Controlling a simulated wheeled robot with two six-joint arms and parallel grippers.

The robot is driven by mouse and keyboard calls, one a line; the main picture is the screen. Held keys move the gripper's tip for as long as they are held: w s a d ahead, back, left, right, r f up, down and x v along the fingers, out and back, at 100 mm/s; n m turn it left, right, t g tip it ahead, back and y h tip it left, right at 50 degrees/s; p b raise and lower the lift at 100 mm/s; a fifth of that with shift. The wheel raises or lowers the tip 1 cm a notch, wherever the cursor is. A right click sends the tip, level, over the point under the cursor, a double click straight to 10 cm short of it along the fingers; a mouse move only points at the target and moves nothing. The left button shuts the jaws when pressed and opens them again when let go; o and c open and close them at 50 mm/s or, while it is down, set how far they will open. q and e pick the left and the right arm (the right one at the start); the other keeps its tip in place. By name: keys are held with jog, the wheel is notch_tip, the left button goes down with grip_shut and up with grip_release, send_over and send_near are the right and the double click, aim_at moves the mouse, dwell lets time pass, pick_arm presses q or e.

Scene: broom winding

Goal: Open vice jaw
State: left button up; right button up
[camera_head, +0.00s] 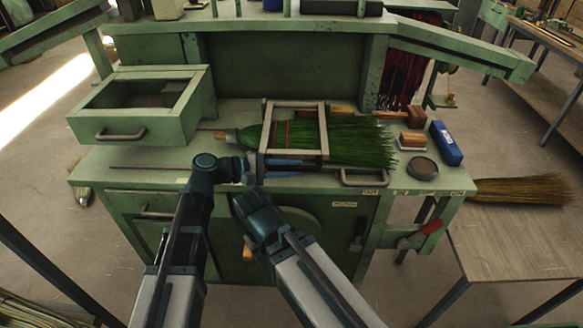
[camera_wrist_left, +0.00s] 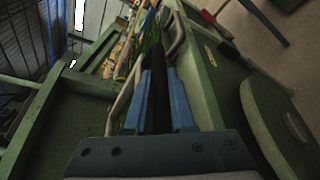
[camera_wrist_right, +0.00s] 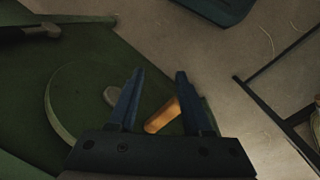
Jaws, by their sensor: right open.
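The vice on the green bench shows a pale rectangular frame (camera_head: 295,104) around a green broom (camera_head: 360,142) with a red band. My left gripper (camera_head: 285,165) is at the frame's front edge. In the left wrist view its blue fingers (camera_wrist_left: 160,85) stand close together, flanking a dark bar; whether they grip it is unclear. My right gripper (camera_wrist_right: 157,90) is open and empty, pointing down before the cabinet front. An orange-brown wooden handle (camera_wrist_right: 163,115) lies between and beyond its fingers, apart from them. A round green disc (camera_wrist_right: 62,105) shows left of it.
An open green drawer box (camera_head: 150,115) stands at the bench's left. A blue box (camera_head: 445,143), a round dark tin (camera_head: 422,168) and wooden blocks (camera_head: 412,140) sit at the right. A red-handled lever (camera_head: 430,227) sticks out at the right front.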

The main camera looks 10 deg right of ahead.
pick_arm(q)
grip_shut()
dwell(0.9)
jog(key=shift+r, duration=0.1)
pick_arm(e)
jog(key=shift+r, duration=0.1)
